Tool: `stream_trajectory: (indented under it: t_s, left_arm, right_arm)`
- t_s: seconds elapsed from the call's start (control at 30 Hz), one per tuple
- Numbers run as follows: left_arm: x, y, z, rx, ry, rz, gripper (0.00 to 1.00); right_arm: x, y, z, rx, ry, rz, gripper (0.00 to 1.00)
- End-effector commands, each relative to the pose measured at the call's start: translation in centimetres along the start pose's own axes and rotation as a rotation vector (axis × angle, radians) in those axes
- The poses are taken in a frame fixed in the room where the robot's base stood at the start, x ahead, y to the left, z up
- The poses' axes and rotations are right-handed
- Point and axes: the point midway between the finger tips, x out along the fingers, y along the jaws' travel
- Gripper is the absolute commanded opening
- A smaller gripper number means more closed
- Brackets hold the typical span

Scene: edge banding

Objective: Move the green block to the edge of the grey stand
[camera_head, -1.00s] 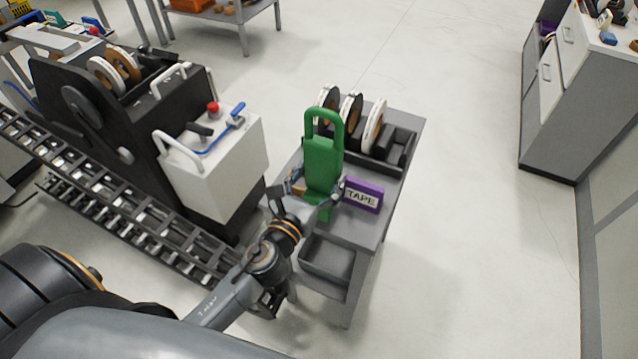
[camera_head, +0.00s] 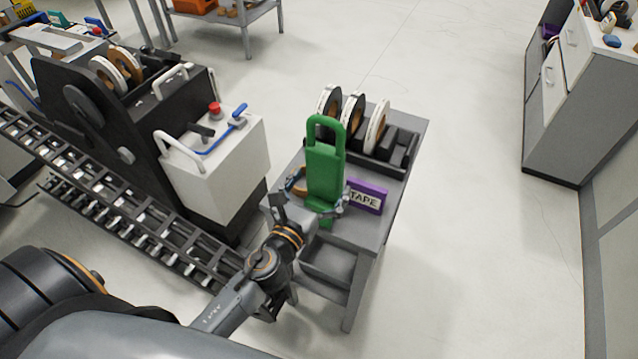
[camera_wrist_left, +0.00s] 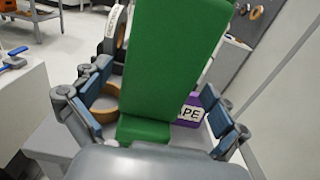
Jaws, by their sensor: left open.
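The green block (camera_head: 325,172), tall with a loop handle on top, stands upright on the front part of the grey stand (camera_head: 370,228). My left gripper (camera_head: 318,200) is open, low at the block's near side, with a finger on either side of it. In the left wrist view the green block (camera_wrist_left: 172,65) fills the middle between the spread blue-grey fingers (camera_wrist_left: 152,112), with gaps on both sides. The block's lower front is partly hidden by the gripper in the head view. My right gripper is not in view.
A purple TAPE sign (camera_head: 367,197) stands just right of the block. Several tape rolls (camera_head: 352,118) sit in a dark rack behind it. A brown ring (camera_wrist_left: 104,103) lies left of the block. A white machine box (camera_head: 215,165) stands left of the stand.

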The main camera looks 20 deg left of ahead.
Motion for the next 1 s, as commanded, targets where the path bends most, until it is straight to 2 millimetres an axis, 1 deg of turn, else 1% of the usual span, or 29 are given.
stream_trajectory:
  t_s: [0.1, 0.17, 0.27, 0.5, 0.6, 0.7, 0.83, 1.0]
  left_arm:
    - [-0.1, 0.0, 0.3, 0.0, 0.001, 0.0, 0.98]
    - [-0.9, 0.0, 0.0, 0.0, 0.002, 0.0, 0.98]
    - [-2.6, 0.0, -0.1, 0.0, 0.003, 0.0, 0.98]
    - [-7.6, 0.0, -0.3, -0.001, 0.003, 0.0, 0.98]
    - [-9.2, 0.0, -0.2, 0.0, 0.002, 0.001, 0.98]
    - [-10.5, 0.0, -0.2, -0.001, 0.001, 0.001, 0.98]
    - [-11.6, 0.0, 0.0, 0.0, 0.0, 0.0, 0.98]
    - [-12.0, 0.0, 0.3, 0.0, -0.001, 0.0, 0.98]
  right_arm:
    - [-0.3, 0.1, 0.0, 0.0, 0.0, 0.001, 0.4]
    - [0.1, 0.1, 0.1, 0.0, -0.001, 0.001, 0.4]
    - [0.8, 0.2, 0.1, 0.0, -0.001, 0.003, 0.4]
    - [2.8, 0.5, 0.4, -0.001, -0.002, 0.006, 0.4]
    - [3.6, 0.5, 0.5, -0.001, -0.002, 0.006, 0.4]
    - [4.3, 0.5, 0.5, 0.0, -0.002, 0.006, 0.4]
    - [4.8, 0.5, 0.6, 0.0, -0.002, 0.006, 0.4]
    - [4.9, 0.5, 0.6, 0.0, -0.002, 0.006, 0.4]
